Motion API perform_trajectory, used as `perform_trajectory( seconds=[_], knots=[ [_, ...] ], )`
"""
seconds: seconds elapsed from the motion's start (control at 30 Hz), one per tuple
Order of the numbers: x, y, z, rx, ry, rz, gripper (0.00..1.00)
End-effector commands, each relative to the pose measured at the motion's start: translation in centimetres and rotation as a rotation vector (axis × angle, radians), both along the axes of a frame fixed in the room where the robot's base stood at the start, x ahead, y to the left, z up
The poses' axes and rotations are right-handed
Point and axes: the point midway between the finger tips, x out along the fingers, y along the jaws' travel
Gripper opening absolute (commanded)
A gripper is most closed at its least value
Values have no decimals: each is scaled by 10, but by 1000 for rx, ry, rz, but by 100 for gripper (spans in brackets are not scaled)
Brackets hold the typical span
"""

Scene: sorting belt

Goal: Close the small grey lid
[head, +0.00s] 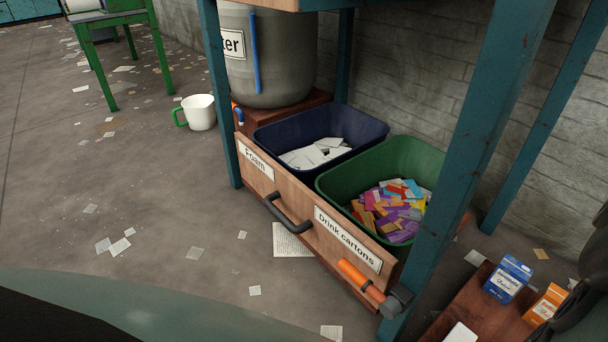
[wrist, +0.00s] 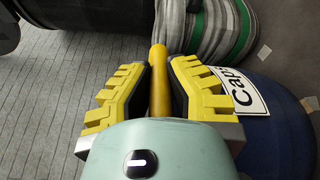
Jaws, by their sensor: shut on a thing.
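I cannot make out a small grey lid in either view. My gripper (wrist: 158,72) shows in the wrist view, with yellow stepped fingers on both sides of a yellow rod (wrist: 158,82). It is shut on this rod, which points away from the camera. The rod's near end is hidden behind the gripper body. Beyond the fingers lies a grey cloth-like thing with green and white stripes (wrist: 225,30). A blue round container (wrist: 285,140) with a "Caps" label (wrist: 243,92) is at the right. The gripper is not seen in the head view.
In the head view, a wooden drawer (head: 295,228) holds a dark blue bin (head: 285,133) and a green bin (head: 345,170). An orange-handled tool (head: 362,278) is at its right end. A grey barrel (head: 280,75) stands behind. A white mug (head: 200,112) and paper scraps lie on open floor.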

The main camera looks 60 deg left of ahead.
Motion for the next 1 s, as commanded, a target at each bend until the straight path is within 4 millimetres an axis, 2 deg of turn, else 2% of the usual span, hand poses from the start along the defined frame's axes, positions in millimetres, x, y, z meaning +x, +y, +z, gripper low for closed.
perform_trajectory(
  seconds=[0.03,0.33,0.37,0.67,1.0],
  knots=[
    [0,2,-9,26,5,4,0],
    [0,4,-13,35,8,9,0],
    [0,4,-13,35,8,10,19],
    [0,3,-11,30,6,8,50],
    [0,2,-5,23,1,3,50]
  ],
)
